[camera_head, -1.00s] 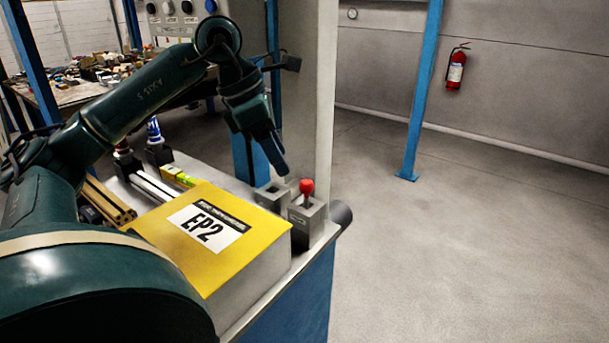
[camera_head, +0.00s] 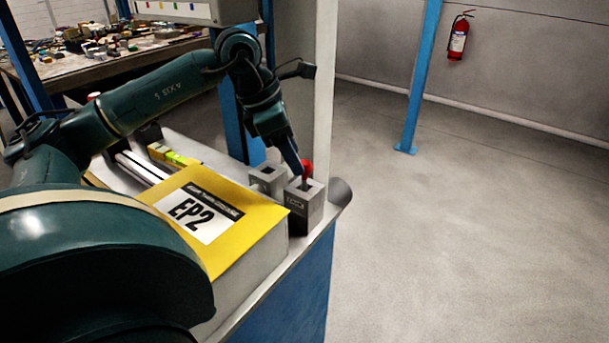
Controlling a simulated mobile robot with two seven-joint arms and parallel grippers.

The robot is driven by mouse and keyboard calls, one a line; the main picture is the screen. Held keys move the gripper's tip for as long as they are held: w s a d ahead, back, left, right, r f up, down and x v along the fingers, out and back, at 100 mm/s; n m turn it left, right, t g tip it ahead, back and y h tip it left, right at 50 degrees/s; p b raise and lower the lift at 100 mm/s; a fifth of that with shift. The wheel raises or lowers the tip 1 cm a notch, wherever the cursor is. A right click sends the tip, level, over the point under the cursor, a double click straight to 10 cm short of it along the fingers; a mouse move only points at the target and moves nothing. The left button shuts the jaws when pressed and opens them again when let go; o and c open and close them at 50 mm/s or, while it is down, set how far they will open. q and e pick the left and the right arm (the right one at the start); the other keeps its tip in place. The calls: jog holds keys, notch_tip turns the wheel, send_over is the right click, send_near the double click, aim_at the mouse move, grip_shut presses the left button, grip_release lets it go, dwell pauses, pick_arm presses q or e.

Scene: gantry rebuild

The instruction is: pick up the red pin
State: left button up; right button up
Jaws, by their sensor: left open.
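The red pin (camera_head: 307,170) stands upright in a grey metal block (camera_head: 307,208) at the right end of the bench, with its red head above the block. My left gripper (camera_head: 300,170) reaches down from the upper left to the pin. Its visible finger lies right beside the red head and partly overlaps it in the picture. The gripper is open. The other finger is hard to make out, so I cannot tell whether the head is between the fingers or whether they touch it. My right gripper is not in view.
A second grey block (camera_head: 268,178) with an empty square hole stands just behind. A yellow box marked EP2 (camera_head: 255,207) lies to the left. A green-yellow level (camera_head: 172,155) lies further back. A white post (camera_head: 324,90) rises close behind the pin.

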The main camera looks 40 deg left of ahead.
aim_at(305, 184)
pick_arm(q)
jog(key=p+x, duration=0.1)
jog(key=x, duration=0.4)
jog(key=shift+w, duration=0.1)
jog(key=shift+a, duration=0.1)
jog(key=shift+c, duration=0.3)
jog(key=c, duration=1)
jog(key=shift+r, duration=0.15)
